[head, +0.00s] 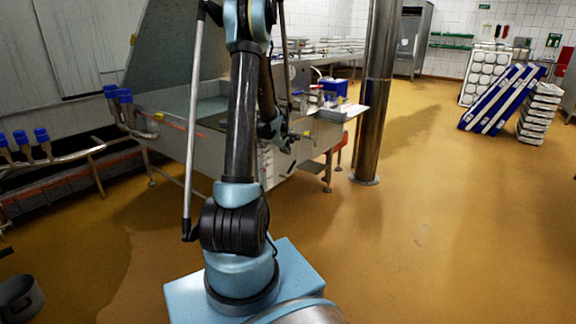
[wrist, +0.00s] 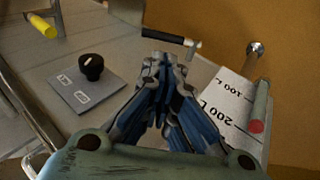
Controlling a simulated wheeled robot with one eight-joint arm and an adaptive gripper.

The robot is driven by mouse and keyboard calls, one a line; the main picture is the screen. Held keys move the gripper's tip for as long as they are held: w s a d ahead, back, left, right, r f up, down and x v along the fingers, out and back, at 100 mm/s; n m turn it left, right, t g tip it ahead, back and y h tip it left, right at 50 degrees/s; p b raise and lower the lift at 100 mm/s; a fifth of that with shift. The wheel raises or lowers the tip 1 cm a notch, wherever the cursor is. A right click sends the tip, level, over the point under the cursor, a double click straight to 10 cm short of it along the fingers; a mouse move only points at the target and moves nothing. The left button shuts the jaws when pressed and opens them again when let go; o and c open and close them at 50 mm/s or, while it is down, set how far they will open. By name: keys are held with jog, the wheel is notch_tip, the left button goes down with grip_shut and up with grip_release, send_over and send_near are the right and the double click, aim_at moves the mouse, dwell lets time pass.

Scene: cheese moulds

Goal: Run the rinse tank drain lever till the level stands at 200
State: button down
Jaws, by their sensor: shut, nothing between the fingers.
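The steel rinse tank (head: 205,148) stands behind my arm in the head view. In the wrist view, my gripper (wrist: 162,64) is shut and empty, its fingertips just below a black-handled lever (wrist: 166,36); I cannot tell if they touch. A yellow-handled lever (wrist: 42,25) is at the upper left; neither lever is clearly marked as the drain.
A black knob (wrist: 91,67) sits on a grey plate left of my gripper. In the head view, a steel column (head: 376,95) stands right of the tank. Blue-capped pipes (head: 122,97) are at the left.

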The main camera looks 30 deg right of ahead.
jog(key=x, duration=0.9)
jog(key=w+x, duration=0.1)
jog(key=x, duration=0.4)
jog(key=shift+a+r, duration=0.15)
jog(key=shift+w+d+f+y, duration=0.15)
jog(key=shift+d+f+y, duration=0.1)
jog(key=shift+d+y, duration=0.25)
jog(key=shift+w+d+f, duration=0.15)
jog(key=shift+d+f, duration=0.2)
jog(key=shift+r, duration=0.1)
